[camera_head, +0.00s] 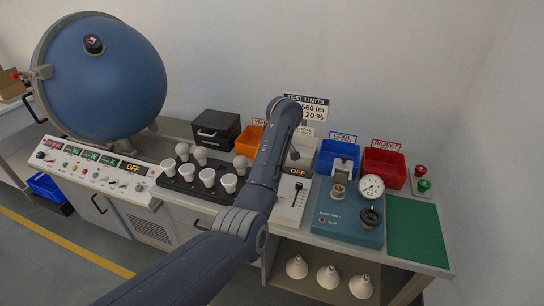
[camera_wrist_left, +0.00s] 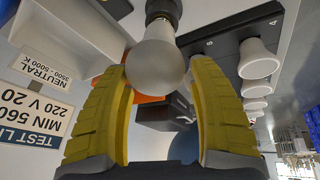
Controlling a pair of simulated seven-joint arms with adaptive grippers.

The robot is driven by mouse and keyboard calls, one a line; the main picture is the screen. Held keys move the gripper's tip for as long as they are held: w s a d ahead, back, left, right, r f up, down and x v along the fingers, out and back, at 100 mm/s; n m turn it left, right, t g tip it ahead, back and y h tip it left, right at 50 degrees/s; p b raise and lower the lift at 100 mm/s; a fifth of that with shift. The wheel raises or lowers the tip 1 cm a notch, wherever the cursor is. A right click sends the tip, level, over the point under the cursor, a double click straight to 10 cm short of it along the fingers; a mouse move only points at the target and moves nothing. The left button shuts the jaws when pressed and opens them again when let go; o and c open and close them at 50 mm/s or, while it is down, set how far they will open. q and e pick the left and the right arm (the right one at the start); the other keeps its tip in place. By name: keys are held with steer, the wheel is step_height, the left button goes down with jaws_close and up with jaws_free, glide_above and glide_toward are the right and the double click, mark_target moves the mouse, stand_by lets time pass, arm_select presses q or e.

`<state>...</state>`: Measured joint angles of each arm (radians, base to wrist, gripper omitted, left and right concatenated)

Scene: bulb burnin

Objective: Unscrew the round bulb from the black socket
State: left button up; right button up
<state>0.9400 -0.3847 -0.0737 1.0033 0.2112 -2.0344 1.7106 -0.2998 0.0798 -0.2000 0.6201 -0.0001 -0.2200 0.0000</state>
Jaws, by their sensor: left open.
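In the left wrist view a round white bulb (camera_wrist_left: 155,62) sits with its neck in a black socket (camera_wrist_left: 163,10). The yellow fingers of my open left gripper (camera_wrist_left: 158,82) stand on either side of the bulb, their tips close to its globe. Whether a tip touches the glass I cannot tell. In the head view my left arm crosses the middle of the bench, and it hides the fingers, this bulb and its socket. My right gripper is in neither view.
A black tray of several white bulbs (camera_head: 207,177) lies left of my arm. An orange bin (camera_head: 248,140), blue bin (camera_head: 338,154) and red bin (camera_head: 384,168) line the back. A teal tester (camera_head: 345,227) and green mat (camera_head: 415,235) are at right. A large blue sphere (camera_head: 100,80) stands far left.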

arm_select(q)
steer(key=d+m+h, duration=0.1)
steer(key=m, duration=0.1)
steer(key=s+d+f+m+h, duration=0.1)
steer(key=m, duration=0.1)
steer(key=shift+f+m, duration=0.15)
steer(key=shift+m, duration=0.25)
steer(key=m+h, duration=0.1)
steer(key=m, duration=0.3)
steer(key=shift+h, duration=0.3)
steer(key=m, duration=0.1)
steer(key=m+h, duration=0.1)
steer(key=m, duration=0.1)
steer(key=m+g+h, duration=0.1)
steer(key=m, duration=0.1)
steer(key=shift+w+a, duration=0.1)
steer(key=shift+a, duration=0.15)
steer(key=m+g+h, duration=0.1)
steer(key=m, duration=0.3)
steer(key=shift+m, duration=0.4)
